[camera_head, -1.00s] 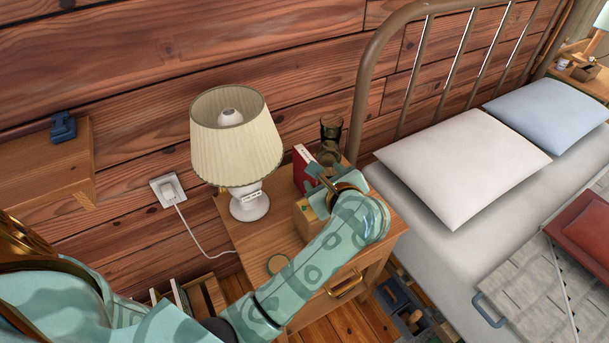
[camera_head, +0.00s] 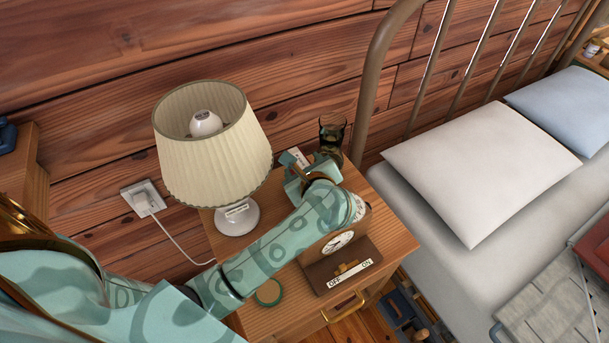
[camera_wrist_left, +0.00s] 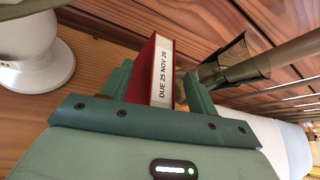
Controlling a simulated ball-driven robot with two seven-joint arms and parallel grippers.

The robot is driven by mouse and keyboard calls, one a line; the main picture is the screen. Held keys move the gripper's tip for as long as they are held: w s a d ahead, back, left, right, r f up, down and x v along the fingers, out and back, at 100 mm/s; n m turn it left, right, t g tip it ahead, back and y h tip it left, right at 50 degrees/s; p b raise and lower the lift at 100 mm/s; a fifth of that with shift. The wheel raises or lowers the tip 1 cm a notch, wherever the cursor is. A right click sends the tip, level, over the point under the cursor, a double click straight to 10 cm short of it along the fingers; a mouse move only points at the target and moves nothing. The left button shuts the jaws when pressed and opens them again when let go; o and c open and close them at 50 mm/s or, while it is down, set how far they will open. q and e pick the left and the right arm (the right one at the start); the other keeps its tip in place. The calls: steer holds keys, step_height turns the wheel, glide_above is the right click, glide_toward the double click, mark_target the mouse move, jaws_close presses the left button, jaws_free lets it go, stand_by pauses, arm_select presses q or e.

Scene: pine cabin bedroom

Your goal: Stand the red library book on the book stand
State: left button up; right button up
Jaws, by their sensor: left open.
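The red library book (camera_wrist_left: 143,75) shows in the wrist view with a white label reading "DUE 25 NOV 26". It stands between the two green fingers of my left gripper (camera_wrist_left: 160,82), which is open around it. I cannot tell whether either finger touches it. In the head view my left gripper (camera_head: 304,174) is over the back of the nightstand. There it hides most of the book, and only a pale patch (camera_head: 298,157) shows behind the fingers. I cannot make out the book stand in either view. My right gripper is not in view.
A cream-shaded lamp (camera_head: 212,150) stands left of my gripper. A dark glass (camera_head: 332,134) stands close on the right. A wooden clock (camera_head: 338,243) with an OFF/ON plate and a green ring (camera_head: 269,292) are on the nightstand (camera_head: 398,236). The bed is at the right.

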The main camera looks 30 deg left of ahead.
arm_select(q)
steer(key=shift+s, duration=0.1)
steer(key=shift+s+d+r, duration=0.15)
steer(key=shift+r, duration=0.1)
jaws_close()
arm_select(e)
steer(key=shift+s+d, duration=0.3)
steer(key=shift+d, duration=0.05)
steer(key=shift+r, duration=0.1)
